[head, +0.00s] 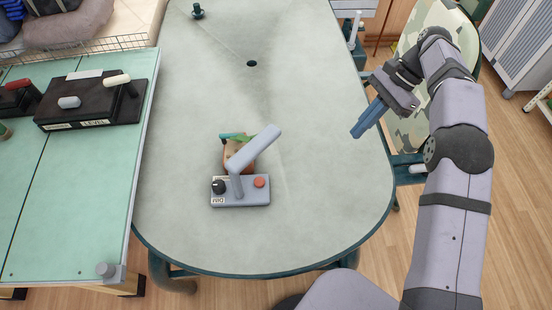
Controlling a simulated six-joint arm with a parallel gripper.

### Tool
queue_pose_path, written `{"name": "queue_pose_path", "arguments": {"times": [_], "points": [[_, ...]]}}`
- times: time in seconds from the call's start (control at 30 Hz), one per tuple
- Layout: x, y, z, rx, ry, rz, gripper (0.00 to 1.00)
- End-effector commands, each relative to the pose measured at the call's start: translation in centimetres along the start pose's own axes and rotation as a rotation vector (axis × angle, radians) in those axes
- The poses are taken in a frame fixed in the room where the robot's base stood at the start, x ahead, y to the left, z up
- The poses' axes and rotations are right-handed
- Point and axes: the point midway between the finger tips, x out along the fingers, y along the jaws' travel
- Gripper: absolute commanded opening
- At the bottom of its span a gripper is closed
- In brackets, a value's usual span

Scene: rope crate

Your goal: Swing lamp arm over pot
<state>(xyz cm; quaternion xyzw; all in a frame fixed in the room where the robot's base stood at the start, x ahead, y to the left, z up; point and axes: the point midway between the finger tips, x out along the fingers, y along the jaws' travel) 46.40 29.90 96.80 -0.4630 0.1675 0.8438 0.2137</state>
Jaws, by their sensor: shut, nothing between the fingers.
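A small grey lamp has a base (254,195) with a black knob, a red button and a label reading DIM. Its thick grey lamp arm (256,147) rises from a short post and slants up to the right. A brown pot (232,160) with green leaves stands just behind the base, partly hidden by the lamp arm. From this view I cannot tell exactly how much of the pot lies under the arm. My gripper (361,131) is shut and empty, with blue fingers, over the table's right side, well apart from the lamp.
The grey rounded table (190,120) is mostly clear, with a small dark green peg (197,11) at the back and a dark hole. A green bench (75,200) on the left carries a black lever box (92,102). A patterned chair (420,60) stands at the right.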

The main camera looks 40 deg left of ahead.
Motion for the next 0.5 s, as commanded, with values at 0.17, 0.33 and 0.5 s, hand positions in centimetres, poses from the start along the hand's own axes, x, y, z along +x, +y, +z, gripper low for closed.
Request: {"name": "queue_pose_path", "arguments": {"times": [0.17,0.33,0.5], "points": [[3.6,4.6,-0.7,0.159,-0.241,0.016,0.0],[6.3,7.7,1.4,0.282,-0.5,0.002,0.0],[8.3,9.7,4.7,0.376,-0.759,-0.05,0.0]]}}
